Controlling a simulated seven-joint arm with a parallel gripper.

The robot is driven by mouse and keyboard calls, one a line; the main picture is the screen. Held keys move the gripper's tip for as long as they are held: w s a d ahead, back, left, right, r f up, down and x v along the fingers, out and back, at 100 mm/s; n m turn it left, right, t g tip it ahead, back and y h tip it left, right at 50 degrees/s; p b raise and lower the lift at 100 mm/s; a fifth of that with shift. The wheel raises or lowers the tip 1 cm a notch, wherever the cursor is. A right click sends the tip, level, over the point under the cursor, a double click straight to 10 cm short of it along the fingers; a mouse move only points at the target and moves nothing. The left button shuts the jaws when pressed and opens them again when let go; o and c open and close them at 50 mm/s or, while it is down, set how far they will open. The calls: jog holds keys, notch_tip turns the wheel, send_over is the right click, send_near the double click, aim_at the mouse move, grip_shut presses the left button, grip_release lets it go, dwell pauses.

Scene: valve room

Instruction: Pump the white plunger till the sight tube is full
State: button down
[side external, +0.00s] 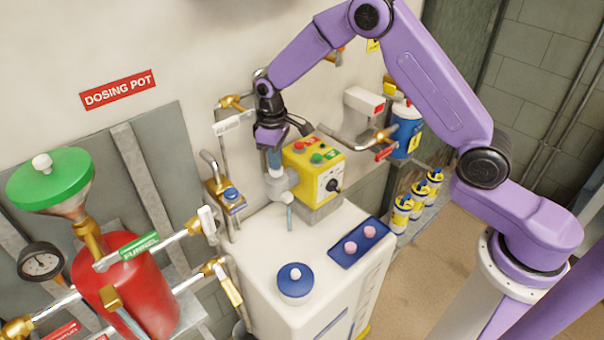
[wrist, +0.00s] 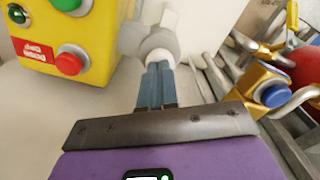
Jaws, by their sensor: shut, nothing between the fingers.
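My gripper (side external: 274,164) is shut and points down beside the yellow control box. Its blue-grey fingers also show in the wrist view (wrist: 158,68), close together with nothing between them. A white plunger (side external: 276,173) shows just below the fingertips in the side view, on a grey pump body (side external: 283,184). The grey body (wrist: 157,40) and a white cylindrical part (wrist: 168,18) lie just beyond the fingertips in the wrist view. I cannot tell whether the fingertips touch the plunger.
The yellow box (side external: 313,168) with red and green buttons stands close right of the gripper. A white cabinet (side external: 262,250) bears a blue-rimmed pot (side external: 295,283) and a blue tray (side external: 359,243). Brass valves and a red tank (side external: 128,290) are at left.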

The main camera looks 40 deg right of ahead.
jog(key=shift+r, duration=1.55)
jog(key=shift+f, duration=0.4)
jog(key=shift+f, duration=1.25)
jog(key=shift+r, duration=1.65)
notch_tip(320, 180, up, 6)
